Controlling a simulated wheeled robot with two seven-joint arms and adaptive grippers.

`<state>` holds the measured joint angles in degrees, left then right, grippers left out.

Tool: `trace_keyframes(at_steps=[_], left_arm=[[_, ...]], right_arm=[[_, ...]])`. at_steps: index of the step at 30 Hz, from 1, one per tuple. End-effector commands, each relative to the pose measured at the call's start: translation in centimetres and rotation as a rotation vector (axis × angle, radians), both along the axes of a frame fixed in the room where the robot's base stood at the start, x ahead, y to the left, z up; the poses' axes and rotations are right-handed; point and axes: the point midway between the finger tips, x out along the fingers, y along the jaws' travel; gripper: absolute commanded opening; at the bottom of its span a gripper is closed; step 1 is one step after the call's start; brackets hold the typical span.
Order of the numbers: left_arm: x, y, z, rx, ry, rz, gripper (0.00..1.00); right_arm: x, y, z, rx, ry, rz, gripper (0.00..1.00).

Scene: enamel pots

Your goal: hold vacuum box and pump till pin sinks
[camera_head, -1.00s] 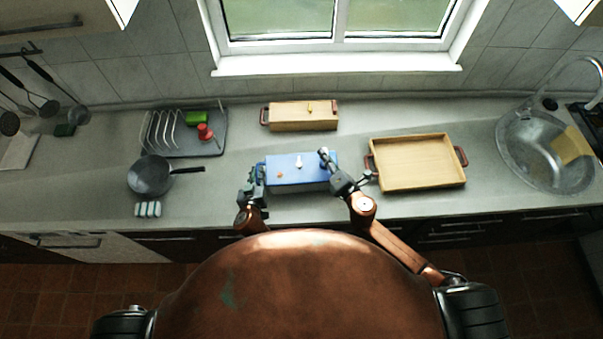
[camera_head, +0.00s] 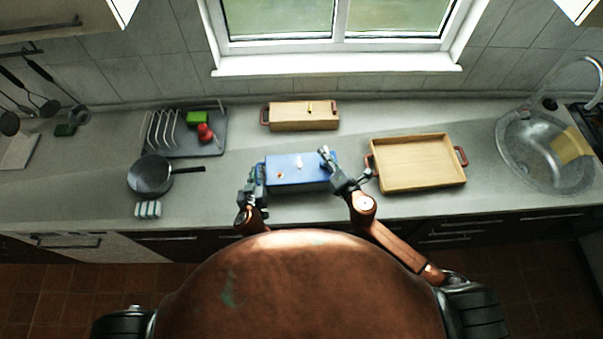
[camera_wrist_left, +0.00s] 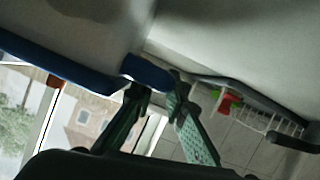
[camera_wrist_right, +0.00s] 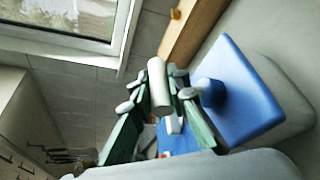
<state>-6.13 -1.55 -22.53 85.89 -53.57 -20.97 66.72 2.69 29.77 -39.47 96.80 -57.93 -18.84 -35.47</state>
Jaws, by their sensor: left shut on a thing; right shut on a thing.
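The blue vacuum box (camera_head: 290,180) stands on the counter in front of me, with a white pin (camera_head: 298,164) and a small orange spot on its top. My left gripper (camera_head: 257,180) is at the box's left end, and in the left wrist view its fingers (camera_wrist_left: 155,88) are shut on a blue handle (camera_wrist_left: 146,70). My right gripper (camera_head: 334,168) is at the box's right end. In the right wrist view its fingers (camera_wrist_right: 165,100) are shut on a pale cylindrical pump handle (camera_wrist_right: 158,80), beside the blue box (camera_wrist_right: 240,95). The fingers partly hide the pump.
A wooden tray (camera_head: 373,172) stands close to the right of my right gripper. A long wooden box (camera_head: 290,123) is behind the blue box. A pan (camera_head: 150,175), a dish rack (camera_head: 180,150) and a sponge are at left; the sink (camera_head: 515,165) is far right.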

Motion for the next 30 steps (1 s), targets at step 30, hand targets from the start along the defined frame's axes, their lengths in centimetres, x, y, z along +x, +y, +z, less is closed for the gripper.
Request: trace_keyframes(at_steps=[30], left_arm=[[0.0, 0.5, -0.1, 0.003, 0.003, 0.008, 0.0]], right_arm=[[-0.1, -0.5, -3.5, -0.005, 0.009, -0.008, 0.24]])
